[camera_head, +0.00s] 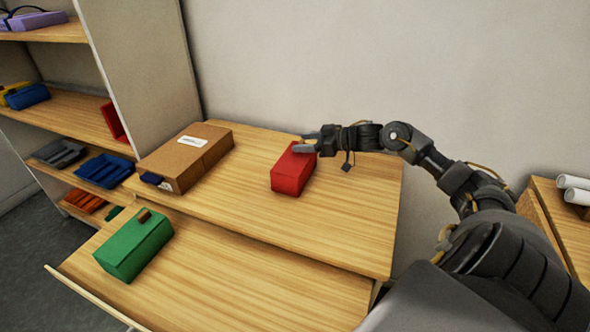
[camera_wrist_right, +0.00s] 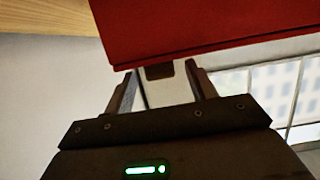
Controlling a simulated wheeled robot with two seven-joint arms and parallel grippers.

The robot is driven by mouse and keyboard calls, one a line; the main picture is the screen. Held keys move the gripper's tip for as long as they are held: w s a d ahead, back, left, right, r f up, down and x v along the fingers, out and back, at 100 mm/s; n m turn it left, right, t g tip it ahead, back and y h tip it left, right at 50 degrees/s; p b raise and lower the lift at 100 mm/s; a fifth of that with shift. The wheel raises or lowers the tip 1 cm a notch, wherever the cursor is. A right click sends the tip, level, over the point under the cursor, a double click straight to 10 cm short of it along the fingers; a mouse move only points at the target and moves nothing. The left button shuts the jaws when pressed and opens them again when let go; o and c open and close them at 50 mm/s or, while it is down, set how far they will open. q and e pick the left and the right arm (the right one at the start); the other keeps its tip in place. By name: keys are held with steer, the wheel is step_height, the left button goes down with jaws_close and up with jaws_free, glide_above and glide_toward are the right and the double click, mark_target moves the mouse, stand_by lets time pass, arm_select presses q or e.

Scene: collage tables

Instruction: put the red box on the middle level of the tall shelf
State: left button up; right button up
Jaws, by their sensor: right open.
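The red box (camera_head: 292,172) lies on the upper wooden table top, right of its middle. My right gripper (camera_head: 308,141) is at the far end of the red box, close to its top edge. In the right wrist view the gripper's two fingers (camera_wrist_right: 163,85) are apart, and the red box (camera_wrist_right: 200,30) is just beyond their tips. I cannot tell whether they touch it. The tall shelf (camera_head: 145,70) stands at the left, with several levels. Blue and yellow things (camera_head: 28,95) and a red item (camera_head: 114,121) are on one of its levels. My left gripper is not in view.
A brown cardboard box (camera_head: 186,155) lies left of the red box, close to the shelf. A green box (camera_head: 133,244) sits on the lower table surface (camera_head: 240,295). Blue trays (camera_head: 104,170) are on a low shelf level. Another table with white rolls (camera_head: 573,183) is at the right.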

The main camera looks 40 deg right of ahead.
steer(key=shift+x, duration=0.8)
jaws_close()
